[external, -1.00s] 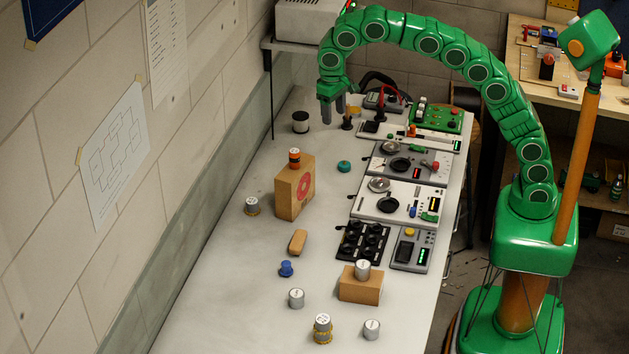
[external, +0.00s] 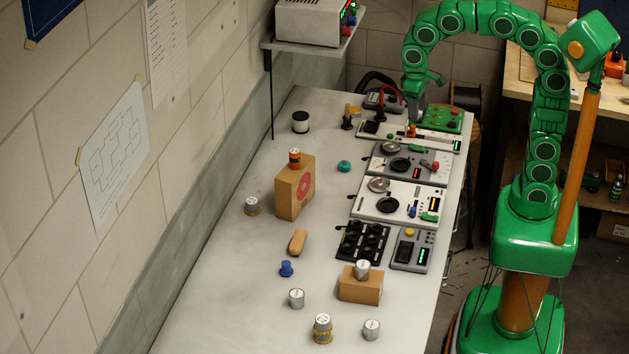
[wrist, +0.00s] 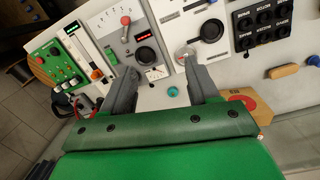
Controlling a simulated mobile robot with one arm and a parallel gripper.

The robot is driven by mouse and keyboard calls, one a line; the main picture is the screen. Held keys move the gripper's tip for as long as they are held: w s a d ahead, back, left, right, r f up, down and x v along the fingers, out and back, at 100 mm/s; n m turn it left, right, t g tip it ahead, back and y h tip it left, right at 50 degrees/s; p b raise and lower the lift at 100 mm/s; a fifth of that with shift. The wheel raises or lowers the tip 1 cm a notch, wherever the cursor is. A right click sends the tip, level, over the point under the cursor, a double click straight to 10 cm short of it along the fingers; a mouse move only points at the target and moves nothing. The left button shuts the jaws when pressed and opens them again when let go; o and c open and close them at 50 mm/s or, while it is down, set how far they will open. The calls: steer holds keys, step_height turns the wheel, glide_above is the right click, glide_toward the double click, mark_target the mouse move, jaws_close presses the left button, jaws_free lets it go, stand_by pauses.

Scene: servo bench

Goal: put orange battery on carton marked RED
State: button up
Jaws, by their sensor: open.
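A carton (external: 286,192) with a red ring mark stands on the bench, left of centre in the external view. An orange and black cylinder (external: 294,158) stands upright on it; I cannot tell whether it is a battery. My gripper (external: 416,108) is above the back right of the bench, near that panel. In the wrist view my gripper (wrist: 160,70) is open, with nothing between its fingers.
Instrument panels (external: 400,201) line the bench's right side. A smaller carton (external: 358,288) bears a silver cylinder (external: 363,269). Several silver cylinders and a blue knob (external: 286,268) stand in front. A shelf (external: 310,46) holds a grey device.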

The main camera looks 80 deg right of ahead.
steer(key=s+d+f+n, duration=0.1)
steer(key=s+f, duration=0.3)
steer(key=s, duration=0.8)
steer(key=s+d+f+n, duration=0.1)
steer(key=s+f, duration=0.3)
steer(key=s, duration=0.8)
steer(key=shift+d+f+g, duration=0.3)
steer(key=shift+d, duration=0.25)
